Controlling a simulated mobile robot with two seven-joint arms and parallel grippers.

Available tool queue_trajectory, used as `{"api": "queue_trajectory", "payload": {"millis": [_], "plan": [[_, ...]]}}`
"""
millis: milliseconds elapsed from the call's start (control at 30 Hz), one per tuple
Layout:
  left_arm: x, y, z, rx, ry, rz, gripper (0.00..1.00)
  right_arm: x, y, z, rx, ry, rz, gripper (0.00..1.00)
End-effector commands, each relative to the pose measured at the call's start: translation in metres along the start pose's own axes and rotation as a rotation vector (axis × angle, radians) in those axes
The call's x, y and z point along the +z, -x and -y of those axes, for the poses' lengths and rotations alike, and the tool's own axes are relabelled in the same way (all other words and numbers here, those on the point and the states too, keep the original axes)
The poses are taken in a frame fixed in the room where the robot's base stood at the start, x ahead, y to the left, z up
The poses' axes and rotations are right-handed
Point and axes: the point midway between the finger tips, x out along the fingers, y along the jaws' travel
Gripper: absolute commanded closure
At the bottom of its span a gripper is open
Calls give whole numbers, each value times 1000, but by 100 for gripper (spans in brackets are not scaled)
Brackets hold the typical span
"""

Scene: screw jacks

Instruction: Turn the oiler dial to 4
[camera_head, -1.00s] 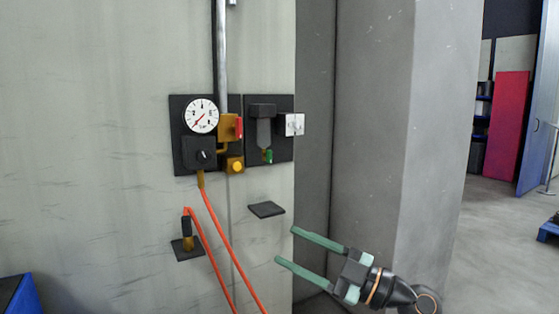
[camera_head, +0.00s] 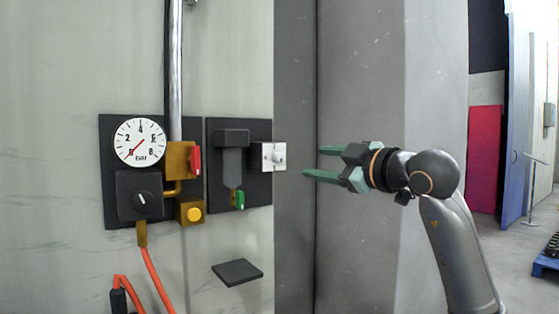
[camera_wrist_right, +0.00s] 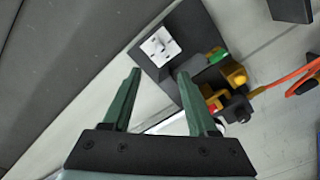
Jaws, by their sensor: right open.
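A white square dial plate with a small grey knob (camera_head: 274,156) sits at the right edge of the right dark panel; I take it to be the oiler dial. In the wrist view the white plate (camera_wrist_right: 160,47) shows dark marks, too small to read. My right gripper (camera_head: 316,162) is open and empty, its green fingers pointing left toward the plate, apart from it. In the wrist view the fingers (camera_wrist_right: 159,74) point up toward the plate. My left gripper is out of view.
The left dark panel holds a round bar gauge (camera_head: 140,142), a black knob (camera_head: 141,199), a red handle (camera_head: 195,161) and a yellow button (camera_head: 194,214). A green valve (camera_head: 239,200) hangs below the dark bowl. A dark shelf (camera_head: 237,272) juts out below. A grey pillar (camera_head: 362,70) stands behind my gripper.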

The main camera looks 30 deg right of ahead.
Motion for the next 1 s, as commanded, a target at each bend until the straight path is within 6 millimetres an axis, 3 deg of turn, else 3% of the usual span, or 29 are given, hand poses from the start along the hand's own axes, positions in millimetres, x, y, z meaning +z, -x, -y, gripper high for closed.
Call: {"api": "queue_trajectory", "payload": {"millis": [333,533,700,1000], "plan": [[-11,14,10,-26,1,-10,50,-3,-66,0,-6,-1,-1,41],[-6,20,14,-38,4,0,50,-3,-100,0,-4,1,-2,41],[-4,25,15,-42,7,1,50,-2,-115,1,-4,3,-3,41],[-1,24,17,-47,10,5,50,-1,-120,2,-3,3,-4,41]]}}
